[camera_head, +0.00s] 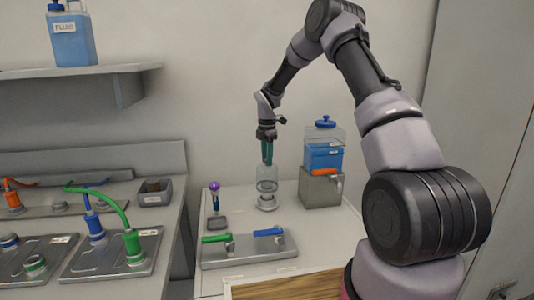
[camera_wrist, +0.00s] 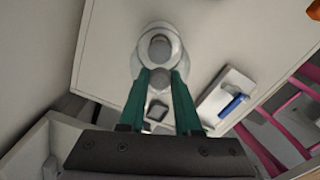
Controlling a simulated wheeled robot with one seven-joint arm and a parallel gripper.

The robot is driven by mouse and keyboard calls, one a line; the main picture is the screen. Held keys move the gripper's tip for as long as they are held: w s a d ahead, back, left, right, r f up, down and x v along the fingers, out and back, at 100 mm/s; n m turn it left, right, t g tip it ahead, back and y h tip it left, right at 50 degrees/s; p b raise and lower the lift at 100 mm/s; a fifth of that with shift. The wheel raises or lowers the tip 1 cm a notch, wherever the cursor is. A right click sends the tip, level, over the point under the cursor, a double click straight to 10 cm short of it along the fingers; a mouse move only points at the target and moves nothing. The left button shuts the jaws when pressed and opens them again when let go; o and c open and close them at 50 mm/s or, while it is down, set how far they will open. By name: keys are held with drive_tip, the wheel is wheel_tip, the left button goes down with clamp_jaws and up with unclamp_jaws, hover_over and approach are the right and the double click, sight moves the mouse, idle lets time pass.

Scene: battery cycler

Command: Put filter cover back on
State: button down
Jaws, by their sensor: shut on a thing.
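The filter cover (camera_head: 267,176) is a clear, cup-like cylinder. It is upright, directly over the round grey-white filter base (camera_head: 266,203) on the white bench. I cannot tell whether its lower rim touches the base or hangs just above it. My gripper (camera_head: 267,160) points down with its green fingers shut on the upper part of the cover. In the wrist view, the fingertips (camera_wrist: 160,76) meet the near side of the clear cover (camera_wrist: 178,46), and the grey centre of the base (camera_wrist: 159,48) shows through it.
Right of the cover, a blue-filled tank (camera_head: 324,157) with a blue-knobbed lid stands on a grey box (camera_head: 320,188). A purple-topped stick (camera_head: 215,198) stands to the left. A tray (camera_head: 250,250) with green and blue handles lies in front. A shelf (camera_head: 80,71) is upper left.

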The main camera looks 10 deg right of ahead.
sight(267, 167)
drive_tip(key=shift+f, duration=3.5)
drive_tip(key=shift+c, duration=0.2)
unclamp_jaws()
drive_tip(key=shift+r, duration=3.5)
